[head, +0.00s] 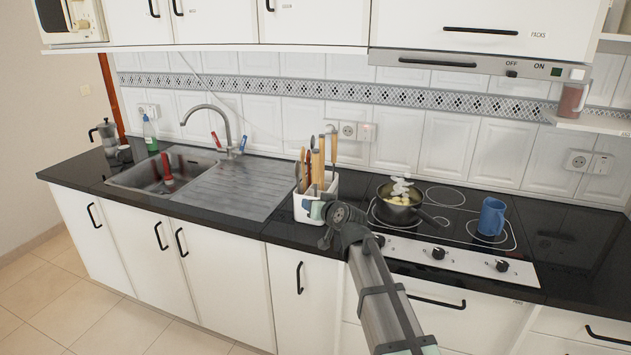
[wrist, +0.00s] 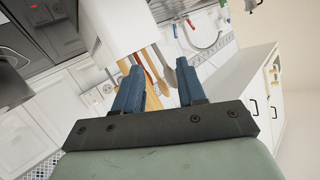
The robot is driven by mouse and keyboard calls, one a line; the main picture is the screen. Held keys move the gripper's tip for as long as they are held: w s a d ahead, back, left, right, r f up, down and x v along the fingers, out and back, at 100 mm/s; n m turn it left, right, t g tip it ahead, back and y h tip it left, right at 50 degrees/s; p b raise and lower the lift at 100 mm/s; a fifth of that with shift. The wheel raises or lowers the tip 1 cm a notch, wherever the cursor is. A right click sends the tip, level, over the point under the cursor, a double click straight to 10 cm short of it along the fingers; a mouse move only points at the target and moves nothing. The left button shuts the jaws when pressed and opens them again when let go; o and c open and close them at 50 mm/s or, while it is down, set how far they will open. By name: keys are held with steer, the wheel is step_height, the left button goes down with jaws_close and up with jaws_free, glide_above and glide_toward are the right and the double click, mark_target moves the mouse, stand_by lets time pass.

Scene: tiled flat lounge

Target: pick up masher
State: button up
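A white utensil holder (head: 329,190) stands on the dark counter left of the hob, with several wooden, red and metal utensils (head: 316,162) upright in it. I cannot tell which of them, if any, is the masher. My gripper (head: 317,209) is in front of the holder and hides part of its face. In the tilted wrist view my gripper (wrist: 157,86) has its two blue fingers apart with nothing held between them. The holder (wrist: 115,28) and its utensils (wrist: 153,92) show beyond the fingers, and the fingers overlap them in the picture.
A pan (head: 401,213) with pale pieces and white wisps above stands on the hob, right of my gripper. A blue mug (head: 492,217) stands farther right. The sink (head: 165,172) with a tap, a green bottle (head: 150,135) and a moka pot (head: 105,135) are left.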

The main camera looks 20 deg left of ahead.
mark_target(314, 162)
steer(key=w+d+r+t, duration=0.2)
steer(key=w+r+t, duration=0.3)
steer(key=r, duration=0.1)
steer(key=shift+n, duration=0.4)
steer(key=x, duration=1.3)
steer(key=shift+s+a+r, duration=0.1)
steer(key=shift+r, duration=0.05)
jaws_close()
